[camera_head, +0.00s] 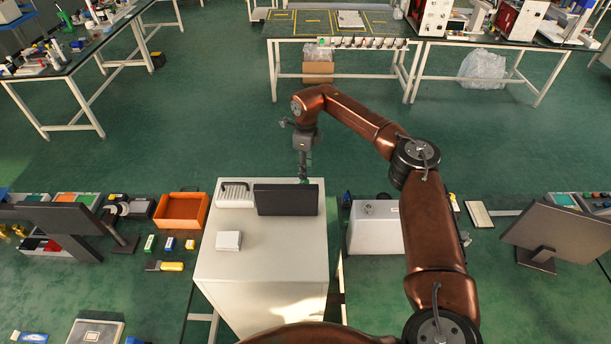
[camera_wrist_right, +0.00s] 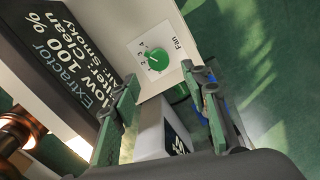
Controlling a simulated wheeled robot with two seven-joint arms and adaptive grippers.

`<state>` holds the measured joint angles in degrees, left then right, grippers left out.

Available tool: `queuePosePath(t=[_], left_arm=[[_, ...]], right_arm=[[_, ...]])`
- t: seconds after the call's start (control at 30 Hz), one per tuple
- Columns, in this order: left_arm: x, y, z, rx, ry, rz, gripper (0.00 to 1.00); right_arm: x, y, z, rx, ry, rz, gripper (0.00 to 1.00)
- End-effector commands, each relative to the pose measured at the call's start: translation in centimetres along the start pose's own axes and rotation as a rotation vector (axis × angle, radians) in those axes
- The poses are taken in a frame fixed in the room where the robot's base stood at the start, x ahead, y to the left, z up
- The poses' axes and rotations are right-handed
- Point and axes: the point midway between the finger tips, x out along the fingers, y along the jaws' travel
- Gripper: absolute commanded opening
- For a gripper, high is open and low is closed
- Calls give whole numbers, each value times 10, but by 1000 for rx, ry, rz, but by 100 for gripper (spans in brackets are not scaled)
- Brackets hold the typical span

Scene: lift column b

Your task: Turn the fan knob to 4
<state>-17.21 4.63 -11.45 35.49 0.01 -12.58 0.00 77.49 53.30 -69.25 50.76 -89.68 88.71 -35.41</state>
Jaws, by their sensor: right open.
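The fan knob (camera_wrist_right: 157,60) is a round green dial on a white panel, with numbers around it and the word "Fan" beside it. I cannot tell surely which number its pale mark points to. My right gripper (camera_wrist_right: 160,80) is open, its two green-padded fingers spread on either side of the knob's line, with nothing between them. In the head view my right gripper (camera_head: 303,172) points down just behind the black display (camera_head: 286,200), which hides the knob. My left gripper is not in view.
The display's lit face (camera_wrist_right: 65,65) reads "Extractor" and "100 %" and lies close left of the gripper in the wrist view. The display stands on a white cabinet (camera_head: 262,262) with a small white box (camera_head: 229,241). An orange bin (camera_head: 181,211) is to the left. Green floor lies beyond.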

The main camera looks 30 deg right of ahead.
Motion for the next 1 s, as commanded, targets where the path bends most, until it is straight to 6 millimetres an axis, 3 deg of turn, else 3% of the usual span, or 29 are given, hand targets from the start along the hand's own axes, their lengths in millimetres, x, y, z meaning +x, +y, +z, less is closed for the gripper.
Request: queuePosePath(t=[0.1, 0.33, 1.0], left_arm=[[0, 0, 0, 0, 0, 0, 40], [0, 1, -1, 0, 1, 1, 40], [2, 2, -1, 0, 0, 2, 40]], right_arm=[[-26, -1, 0, 1, -3, -2, 41], [-54, -1, 1, 0, -2, -1, 41], [-55, -2, -1, 13, -15, 9, 41]])
